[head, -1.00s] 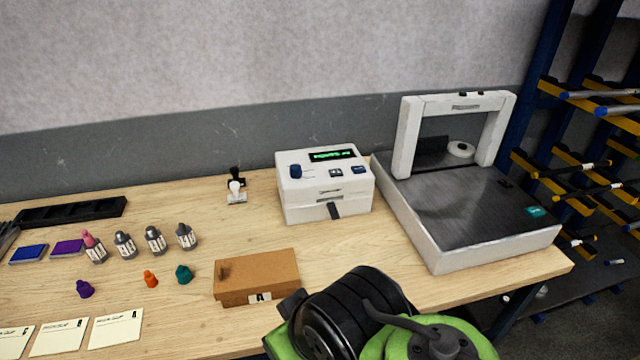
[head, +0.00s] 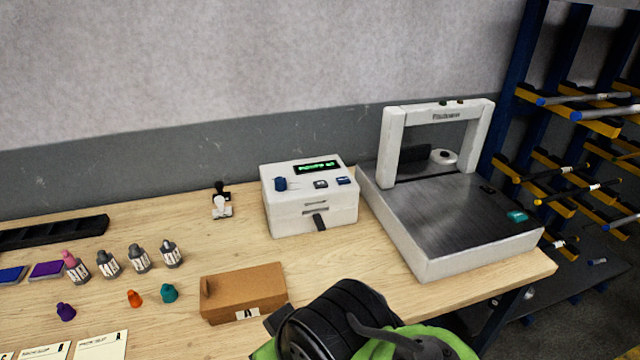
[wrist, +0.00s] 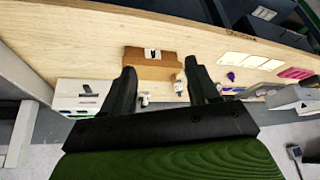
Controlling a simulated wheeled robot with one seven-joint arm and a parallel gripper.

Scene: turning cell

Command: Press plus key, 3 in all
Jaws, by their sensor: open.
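A white box-shaped device (head: 310,211) stands on the bench in the middle of the head view. The key markings are too small to read, so I cannot tell which is plus. The device also shows at the left in the wrist view (wrist: 77,96). My gripper (wrist: 159,68) is open and empty, its two black fingers apart over the bench. In the head view my arm is at the bottom and the fingertips are hidden.
A brown box (head: 243,293) lies in front of the device. A stamp (head: 222,205) stands left of it, with several bottles (head: 139,259) further left. A white-framed machine (head: 437,113) stands right, beside a rack (head: 560,130). Bare bench lies between box and machine.

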